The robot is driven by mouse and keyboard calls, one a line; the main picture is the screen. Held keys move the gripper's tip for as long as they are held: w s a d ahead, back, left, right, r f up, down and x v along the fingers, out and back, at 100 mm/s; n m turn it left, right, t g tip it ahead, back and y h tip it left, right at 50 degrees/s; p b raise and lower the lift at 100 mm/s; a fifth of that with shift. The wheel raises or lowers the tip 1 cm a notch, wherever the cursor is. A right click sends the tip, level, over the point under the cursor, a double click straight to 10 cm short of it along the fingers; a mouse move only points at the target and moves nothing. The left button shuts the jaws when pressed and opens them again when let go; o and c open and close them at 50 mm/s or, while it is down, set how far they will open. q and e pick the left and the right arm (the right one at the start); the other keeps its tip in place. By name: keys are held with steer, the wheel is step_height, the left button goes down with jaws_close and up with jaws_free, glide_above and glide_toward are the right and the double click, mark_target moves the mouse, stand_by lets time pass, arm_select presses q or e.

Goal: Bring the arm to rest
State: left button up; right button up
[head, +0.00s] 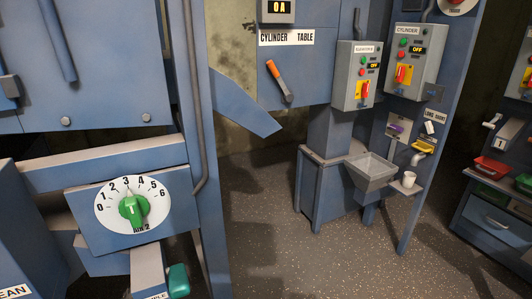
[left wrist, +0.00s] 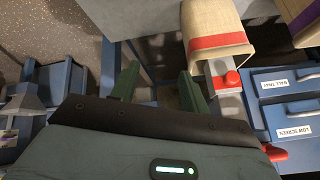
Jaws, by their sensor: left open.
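My left gripper (left wrist: 158,76) shows in the left wrist view with its two dark green fingers apart and nothing between them. Beyond the fingers is a gap with dark blue framework. A beige bucket-like thing with a red band (left wrist: 217,28) is just right of the fingers, apart from them as far as I can tell. A red knob (left wrist: 228,80) is below it. Neither of my grippers shows in the head view, and my right gripper is in no view.
In the head view, a blue machine has a green-knobbed dial (head: 132,208) at left. Control boxes (head: 357,75) and a grey hopper (head: 370,171) stand at right. Speckled floor (head: 270,245) lies open between. Labelled blue drawers (left wrist: 285,84) are at right in the wrist view.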

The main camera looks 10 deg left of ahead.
arm_select(q)
steer(key=s+d+f+m+g+h, duration=0.2)
steer(key=s+d+g, duration=0.15)
steer(key=s, duration=0.75)
steer(key=s+d+f+m+g+h, duration=0.2)
steer(key=s+f+g, duration=0.15)
steer(key=s, duration=0.75)
steer(key=w+d+t+h+p, duration=0.1)
steer(key=w+d+t+p, duration=0.1)
steer(key=w+t+p, duration=0.4)
steer(key=w+t, duration=0.3)
steer(key=w, duration=0.2)
steer(key=shift+d+f+t+h, duration=0.15)
steer(key=shift+f+t+h, duration=0.15)
steer(key=shift+f+h, duration=0.1)
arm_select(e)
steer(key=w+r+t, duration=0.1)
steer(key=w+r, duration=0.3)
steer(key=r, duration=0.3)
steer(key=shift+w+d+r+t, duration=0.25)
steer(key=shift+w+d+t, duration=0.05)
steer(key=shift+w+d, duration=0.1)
